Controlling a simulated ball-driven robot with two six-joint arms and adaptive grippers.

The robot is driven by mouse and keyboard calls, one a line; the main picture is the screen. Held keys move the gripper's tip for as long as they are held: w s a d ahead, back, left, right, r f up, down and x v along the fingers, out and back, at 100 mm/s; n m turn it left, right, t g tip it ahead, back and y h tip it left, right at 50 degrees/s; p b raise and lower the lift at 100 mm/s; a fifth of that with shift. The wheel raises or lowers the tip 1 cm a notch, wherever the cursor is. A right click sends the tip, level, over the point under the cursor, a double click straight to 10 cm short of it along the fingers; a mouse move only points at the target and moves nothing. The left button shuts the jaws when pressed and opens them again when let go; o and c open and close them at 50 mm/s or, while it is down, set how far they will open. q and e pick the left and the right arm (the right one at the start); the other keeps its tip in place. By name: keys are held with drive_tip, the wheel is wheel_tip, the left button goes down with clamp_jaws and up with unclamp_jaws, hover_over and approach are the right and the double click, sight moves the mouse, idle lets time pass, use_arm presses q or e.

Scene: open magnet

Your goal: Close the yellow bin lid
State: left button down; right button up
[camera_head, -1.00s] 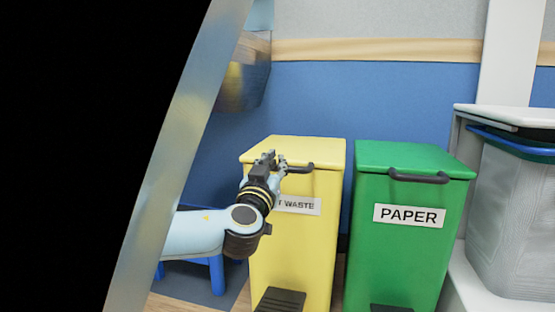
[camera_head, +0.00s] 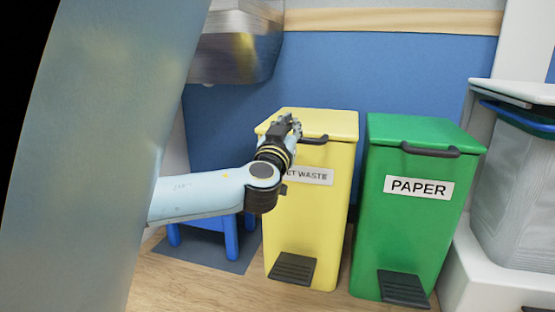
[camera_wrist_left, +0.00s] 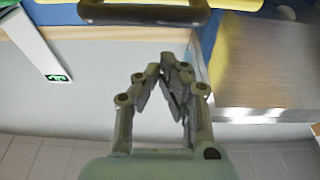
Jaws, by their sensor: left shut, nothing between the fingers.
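The yellow bin (camera_head: 318,225) stands on the floor with a label ending in "WASTE" on its front. Its yellow lid (camera_head: 325,121) lies flat on top and looks shut, with a dark handle (camera_head: 314,140) at the front edge. My left gripper (camera_head: 294,120) is in front of the lid's left part, close to the handle; I cannot tell whether it touches. In the left wrist view the fingers (camera_wrist_left: 170,62) are together and empty, and a dark handle (camera_wrist_left: 145,12) crosses the top. My right gripper is not in view.
A green PAPER bin (camera_head: 408,230) stands just right of the yellow one. A blue stool (camera_head: 215,243) is behind my left arm. A metal box (camera_head: 236,45) hangs on the wall. A grey-white bin (camera_head: 515,190) is at the far right. Wooden floor is bare in front.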

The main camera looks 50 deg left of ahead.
use_arm(q)
drive_tip(key=s+d+f, duration=0.4)
drive_tip(key=s+f, duration=0.1)
drive_tip(key=f, duration=0.1)
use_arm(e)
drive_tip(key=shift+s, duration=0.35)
use_arm(q)
drive_tip(key=shift+s+f, duration=0.15)
